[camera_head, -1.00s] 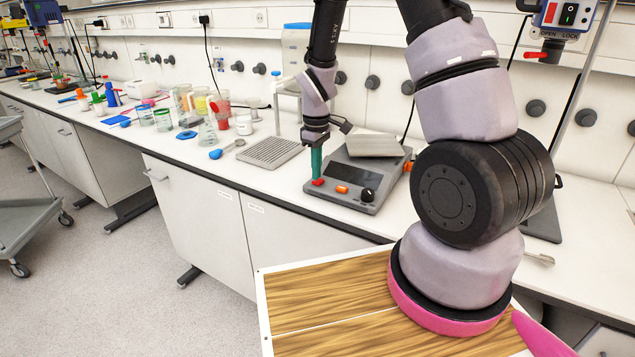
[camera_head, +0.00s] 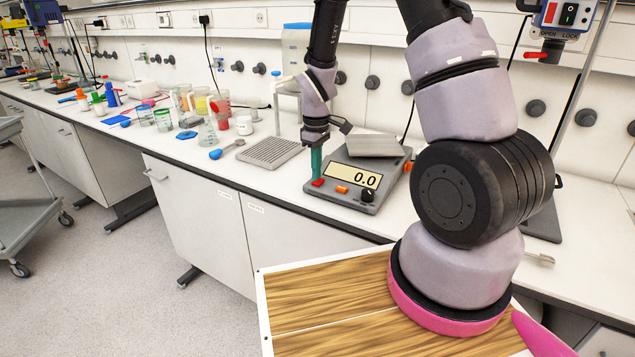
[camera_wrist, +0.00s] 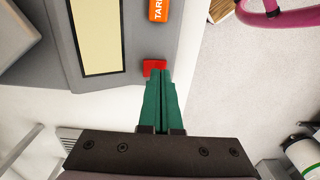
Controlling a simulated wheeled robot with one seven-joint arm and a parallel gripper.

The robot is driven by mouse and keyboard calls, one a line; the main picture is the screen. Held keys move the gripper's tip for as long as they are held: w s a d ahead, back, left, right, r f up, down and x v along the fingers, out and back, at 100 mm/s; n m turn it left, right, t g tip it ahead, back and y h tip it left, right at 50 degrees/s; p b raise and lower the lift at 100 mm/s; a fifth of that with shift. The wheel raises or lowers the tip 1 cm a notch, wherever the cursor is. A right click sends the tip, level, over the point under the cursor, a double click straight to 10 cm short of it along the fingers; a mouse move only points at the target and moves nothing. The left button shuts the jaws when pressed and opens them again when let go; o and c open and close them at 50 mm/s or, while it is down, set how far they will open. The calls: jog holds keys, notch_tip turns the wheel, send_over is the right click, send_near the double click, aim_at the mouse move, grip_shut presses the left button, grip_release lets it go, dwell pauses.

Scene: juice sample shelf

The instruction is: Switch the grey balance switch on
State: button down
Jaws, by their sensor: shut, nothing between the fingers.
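The grey balance (camera_head: 376,176) stands on the bench, with a pan on top. Its display (camera_head: 352,175) is lit and reads 0.0; the wrist view shows the display (camera_wrist: 98,37) as a pale yellow panel. A red switch (camera_head: 318,182) sits at the front left corner of the balance. My gripper (camera_head: 317,174) points down with its green fingers shut, the tips at the red switch. In the wrist view the fingertips (camera_wrist: 161,74) meet the red switch (camera_wrist: 154,66) and cover part of it.
An orange TARE button (camera_head: 342,189) and a black knob (camera_head: 367,195) are on the balance front. Cups and beakers stand farther left.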

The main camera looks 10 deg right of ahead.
notch_tip(320, 180, up, 6)
dwell(0.6)
jog(key=s+d+r+m+t+y, duration=0.1)
jog(key=s+d+r+m+t, duration=0.15)
jog(key=r, duration=0.65)
jog(key=s+d+r+m+t, duration=0.1)
jog(key=s+r+m, duration=0.25)
jog(key=r, duration=0.45)
jog(key=s+d+r+m+t+y, duration=0.1)
jog(key=s+d+r+m+t, duration=0.1)
jog(key=s+r+m, duration=0.5)
jog(key=shift+s+d+r+t, duration=0.15)
jog(key=shift+s+r+t, duration=0.7)
jog(key=shift+s+r, duration=1.85)
jog(key=shift+s+f, duration=0.35)
jog(key=shift+f, duration=0.05)
